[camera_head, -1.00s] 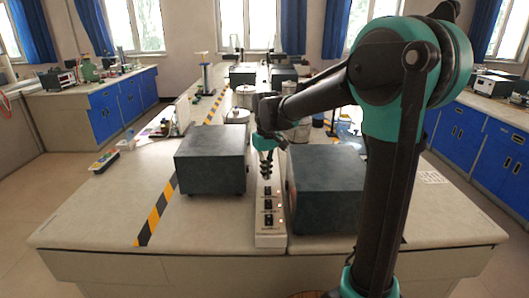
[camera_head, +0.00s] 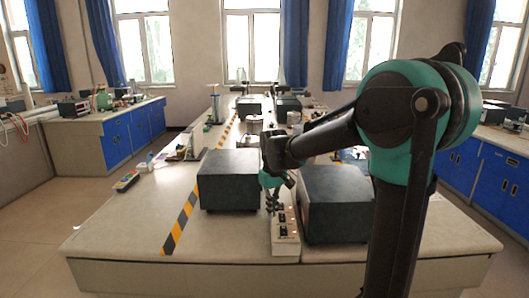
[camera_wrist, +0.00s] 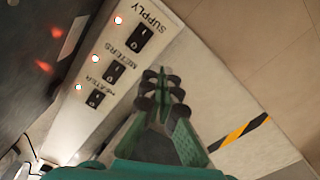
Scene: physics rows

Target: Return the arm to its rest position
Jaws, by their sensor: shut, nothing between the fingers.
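My gripper (camera_head: 272,206) is over the lab table (camera_head: 120,228), above the white switch strip (camera_head: 286,240) that lies between two dark boxes. Its fingers are together with nothing between them. In the wrist view my gripper (camera_wrist: 162,82) points at the strip's side and the table. The switch strip (camera_wrist: 112,45) there shows three black rocker switches labelled SUPPLY, METERS and HEATER, each with a lit red lamp. My arm reaches in from the right of the head view, bent at its teal joint.
One dark box (camera_head: 229,180) stands left of the strip and another dark box (camera_head: 335,204) right of it, close to my arm. Metal pots (camera_head: 253,124) and more apparatus stand farther back. The table's front left, with striped tape (camera_head: 181,222), is mostly clear.

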